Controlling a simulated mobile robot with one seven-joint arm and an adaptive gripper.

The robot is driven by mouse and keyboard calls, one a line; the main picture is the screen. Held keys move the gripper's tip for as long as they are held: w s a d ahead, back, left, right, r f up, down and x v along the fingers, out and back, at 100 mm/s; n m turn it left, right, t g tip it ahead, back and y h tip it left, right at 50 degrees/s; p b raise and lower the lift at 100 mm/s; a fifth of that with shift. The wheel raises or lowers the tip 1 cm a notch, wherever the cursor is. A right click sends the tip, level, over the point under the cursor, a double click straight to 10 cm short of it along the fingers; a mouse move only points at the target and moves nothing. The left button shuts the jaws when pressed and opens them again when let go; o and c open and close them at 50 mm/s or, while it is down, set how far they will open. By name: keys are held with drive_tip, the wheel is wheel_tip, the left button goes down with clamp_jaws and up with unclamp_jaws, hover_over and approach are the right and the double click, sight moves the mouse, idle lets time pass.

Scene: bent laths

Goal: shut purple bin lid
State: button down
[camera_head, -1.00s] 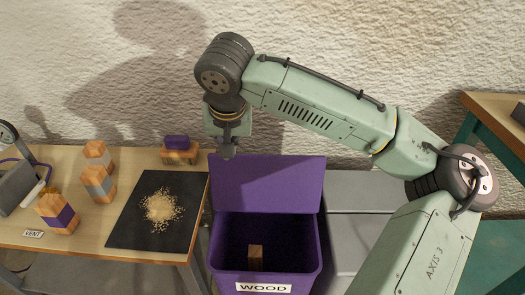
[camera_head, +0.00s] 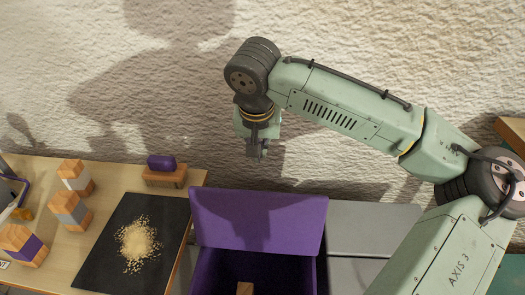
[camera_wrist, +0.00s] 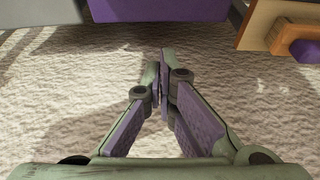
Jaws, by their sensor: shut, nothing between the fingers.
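The purple bin (camera_head: 212,275) stands at the bottom middle of the head view, its lower part cut off by the frame edge. Its purple lid (camera_head: 225,215) stands up open at the back of the bin, against the wall side. A small wooden block (camera_head: 245,288) shows inside the bin. My gripper (camera_head: 256,156) hangs above and behind the raised lid, apart from it in the picture. In the wrist view my gripper (camera_wrist: 164,75) has its fingers together with nothing between them, and a purple panel (camera_wrist: 160,8) shows beyond at the top.
Grey bins (camera_head: 370,220) stand to the right. A rough wall (camera_head: 350,40) is behind.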

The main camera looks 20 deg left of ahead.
wheel_tip(320, 180, down, 8)
drive_tip(key=s+p, duration=0.1)
drive_tip(key=shift+s+d+r, duration=0.2)
drive_tip(key=shift+r, duration=0.05)
idle(0.6)
